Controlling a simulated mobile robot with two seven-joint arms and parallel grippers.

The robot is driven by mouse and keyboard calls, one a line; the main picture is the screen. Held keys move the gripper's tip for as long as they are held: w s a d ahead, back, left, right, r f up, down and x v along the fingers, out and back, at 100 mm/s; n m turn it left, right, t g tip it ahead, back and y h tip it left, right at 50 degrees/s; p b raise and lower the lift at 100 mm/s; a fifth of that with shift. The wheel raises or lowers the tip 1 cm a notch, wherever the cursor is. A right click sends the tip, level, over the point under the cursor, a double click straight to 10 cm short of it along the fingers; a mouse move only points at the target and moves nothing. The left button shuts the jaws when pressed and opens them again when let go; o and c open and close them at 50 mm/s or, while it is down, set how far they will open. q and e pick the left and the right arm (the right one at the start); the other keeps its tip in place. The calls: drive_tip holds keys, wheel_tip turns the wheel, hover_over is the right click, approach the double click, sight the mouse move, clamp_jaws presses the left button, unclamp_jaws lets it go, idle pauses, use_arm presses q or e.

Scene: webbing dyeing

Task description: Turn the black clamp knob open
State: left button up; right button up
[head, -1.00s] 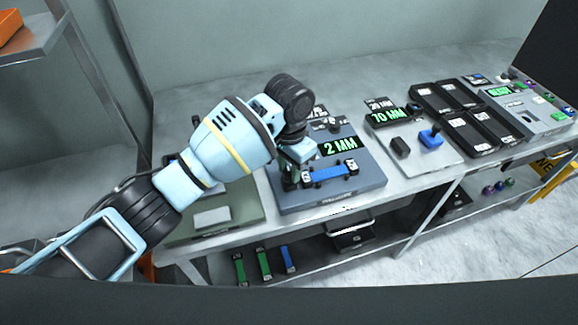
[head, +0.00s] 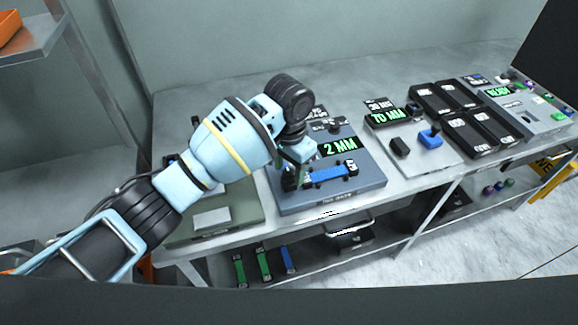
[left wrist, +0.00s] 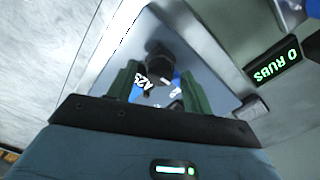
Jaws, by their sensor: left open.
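The black clamp knob (left wrist: 160,62) shows in the left wrist view between and just beyond my two green fingers, beside a white label marked A25. My left gripper (left wrist: 160,75) is open around that spot; whether a finger touches the knob I cannot tell. In the head view my left gripper (head: 292,180) points down at the left end of a blue webbing strip (head: 328,174) on a blue-grey fixture (head: 335,204). There the gripper hides most of that end of the strip, and I cannot pick out the knob from the dark fingers. My right gripper is out of view.
A green 2 MM display (head: 338,147) stands behind the strip. To the right are a plate with a 70 MM display (head: 388,116), a blue-handled piece (head: 431,139) and black trays (head: 466,132). A green-grey base (head: 236,220) is at the left. Webbing strips (head: 263,263) lie on the lower shelf.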

sight(289, 172)
use_arm(q)
drive_tip(key=shift+r, duration=0.1)
wheel_tip(289, 172, up, 8)
drive_tip(key=shift+f, duration=0.2)
idle(0.7)
